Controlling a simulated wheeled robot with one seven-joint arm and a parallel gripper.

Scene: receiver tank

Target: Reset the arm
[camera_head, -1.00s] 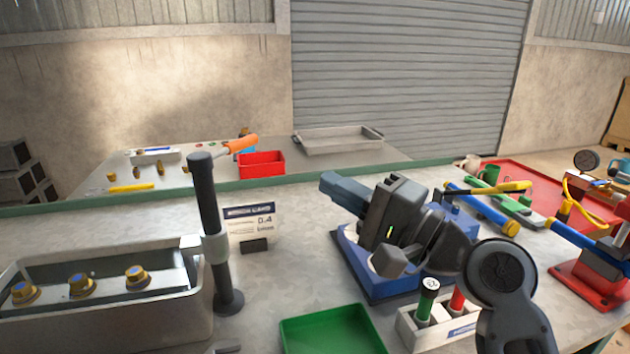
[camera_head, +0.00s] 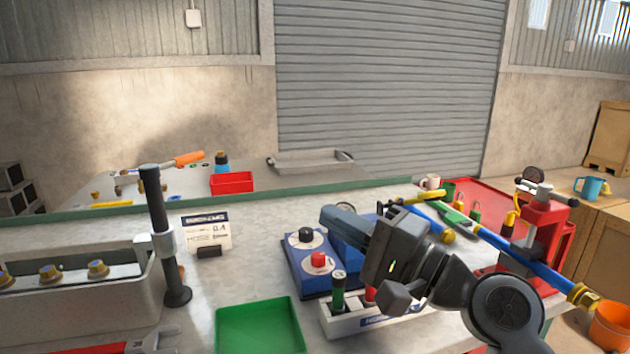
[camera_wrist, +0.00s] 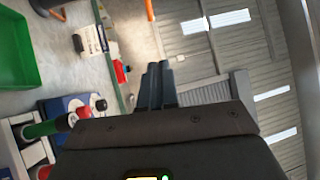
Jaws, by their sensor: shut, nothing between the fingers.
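My gripper (camera_head: 330,213) is dark grey and held above the right part of the workbench, with its fingers pointing left and away in the head view. The fingers lie together with nothing between them. In the wrist view the closed fingers (camera_wrist: 158,72) point up the picture, toward the far wall and shutter. My arm's dark links fold close at the lower right of the head view and hide part of the blue box behind them.
The blue box (camera_head: 292,258) carries black and red knobs. A rack (camera_head: 345,322) of green and red cylinders, a green tray (camera_head: 258,326), an upright dark post (camera_head: 152,200) and a grey bin (camera_head: 75,308) stand nearby. A red vise (camera_head: 543,225) is at right.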

